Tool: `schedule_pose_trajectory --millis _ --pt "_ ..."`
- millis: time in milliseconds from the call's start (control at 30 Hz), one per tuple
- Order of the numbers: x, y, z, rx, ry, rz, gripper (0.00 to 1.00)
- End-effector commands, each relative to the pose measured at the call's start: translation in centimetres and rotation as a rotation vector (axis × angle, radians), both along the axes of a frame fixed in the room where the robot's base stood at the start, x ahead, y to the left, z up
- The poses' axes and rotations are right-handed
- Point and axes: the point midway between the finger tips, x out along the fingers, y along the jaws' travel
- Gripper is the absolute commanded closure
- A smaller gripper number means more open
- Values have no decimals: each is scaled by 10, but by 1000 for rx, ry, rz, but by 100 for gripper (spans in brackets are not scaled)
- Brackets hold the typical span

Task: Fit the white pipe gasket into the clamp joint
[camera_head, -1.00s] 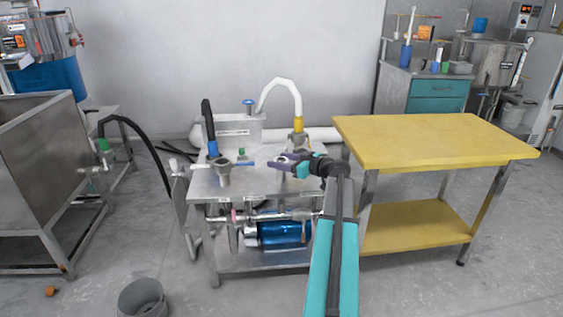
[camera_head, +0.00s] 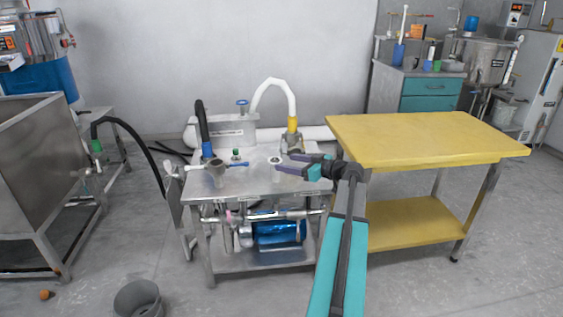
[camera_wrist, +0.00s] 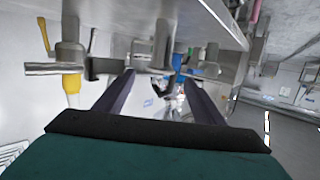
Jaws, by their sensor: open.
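A small white ring (camera_head: 275,160), which looks like the gasket, lies on the metal table (camera_head: 250,184) in the head view. My gripper (camera_head: 283,161) is open, with its dark purple fingers pointing left just beside the ring. Nothing shows held between them. A metal fitting (camera_head: 292,143) under the yellow-ended white hose stands behind my gripper; I cannot tell whether it is the clamp joint. In the wrist view my gripper (camera_wrist: 160,82) has its fingers apart, with metal fittings beyond them. I cannot make out the gasket clearly there.
A metal fitting with blue handles (camera_head: 217,172) stands left on the table, near a black hose with a blue end (camera_head: 206,148). A yellow table (camera_head: 425,138) stands close on the right. A bucket (camera_head: 138,298) is on the floor at the front left.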

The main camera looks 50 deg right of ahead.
Motion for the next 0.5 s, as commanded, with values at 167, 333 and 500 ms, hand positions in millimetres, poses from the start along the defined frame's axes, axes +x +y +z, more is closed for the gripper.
schedule_pose_trajectory --millis 167,333,500 --pt "-30 -3 7 0 0 -1 37" --pt "-52 -5 11 0 0 -1 37" --pt "-64 -7 13 0 0 0 37"
